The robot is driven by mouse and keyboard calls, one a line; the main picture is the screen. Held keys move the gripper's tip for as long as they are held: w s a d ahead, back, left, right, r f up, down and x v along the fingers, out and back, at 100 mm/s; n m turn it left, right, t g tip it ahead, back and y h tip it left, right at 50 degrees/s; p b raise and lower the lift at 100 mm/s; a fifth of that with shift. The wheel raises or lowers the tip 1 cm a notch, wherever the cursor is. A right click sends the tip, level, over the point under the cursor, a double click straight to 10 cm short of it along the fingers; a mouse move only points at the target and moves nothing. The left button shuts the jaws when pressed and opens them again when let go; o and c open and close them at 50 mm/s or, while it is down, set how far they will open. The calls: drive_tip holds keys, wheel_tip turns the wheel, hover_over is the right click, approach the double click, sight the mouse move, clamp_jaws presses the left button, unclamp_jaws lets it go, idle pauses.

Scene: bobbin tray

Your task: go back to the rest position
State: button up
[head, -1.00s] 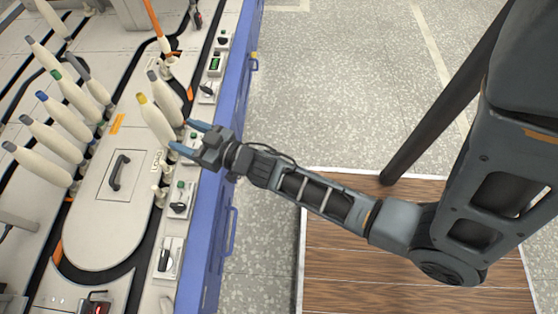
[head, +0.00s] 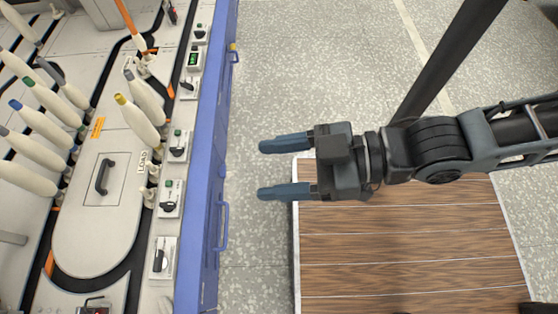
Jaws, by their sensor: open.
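My gripper (head: 283,169) is open and empty. Its two blue-grey fingers point left, over the speckled floor just right of the blue machine side. It is clear of the bobbins. A yellow-tipped bobbin (head: 138,120) stands tilted on the machine to the left of my gripper, with a grey-tipped bobbin (head: 146,97) just behind it. My arm reaches in from the right edge of the view.
The machine (head: 90,235) fills the left side, with several more bobbins at far left and switch boxes along its edge. Its blue side (head: 212,170) carries a handle (head: 222,226). A wooden platform (head: 400,245) lies at lower right. The grey floor (head: 310,60) is open above.

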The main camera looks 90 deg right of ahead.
drive_tip(key=shift+r, duration=0.15)
wheel_tip(320, 180, up, 26)
drive_tip(key=p, duration=2.6)
drive_tip(key=shift+r+p, duration=0.2)
drive_tip(key=shift+p, duration=0.15)
drive_tip(key=shift+c, duration=0.3)
